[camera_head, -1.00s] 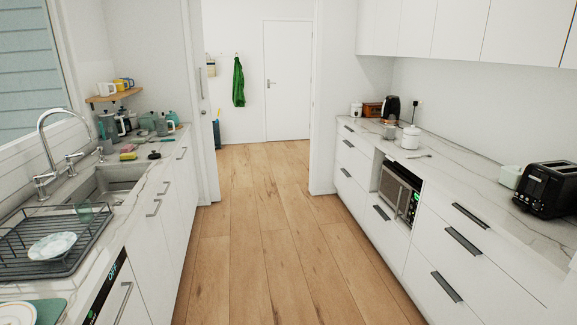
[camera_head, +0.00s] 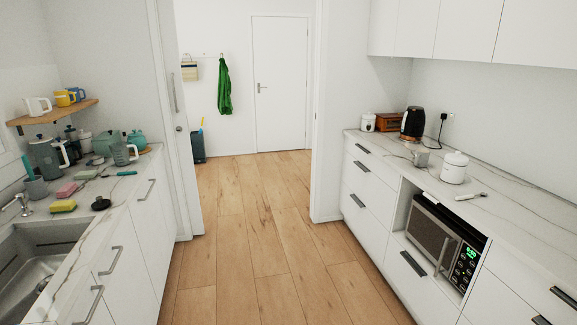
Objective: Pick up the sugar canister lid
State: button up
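A white canister (camera_head: 453,172) stands upright on the right counter. A white lid (camera_head: 456,157) with a small knob sits on its top. A smaller white canister (camera_head: 368,123) stands farther back on the same counter. No label is readable, so I cannot tell which one holds sugar. A small dark round object with a knob (camera_head: 101,203) lies on the left counter's edge; I cannot tell what it is. My gripper is not in view.
The wooden floor (camera_head: 265,245) between the counters is clear. A spoon-like utensil (camera_head: 471,196), a grey metal container (camera_head: 421,158) and a black kettle (camera_head: 412,123) are near the canister. A microwave (camera_head: 437,242) sits below. The sink (camera_head: 38,262) is at left.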

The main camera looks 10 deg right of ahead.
aim_at(456, 157)
jog(key=i+z, duration=0.15)
jog(key=i, duration=0.45)
jog(key=i+j+z, duration=0.15)
jog(key=i, duration=0.45)
jog(key=i+j+z, duration=0.15)
jog(key=i, duration=0.45)
jog(key=j, duration=0.1)
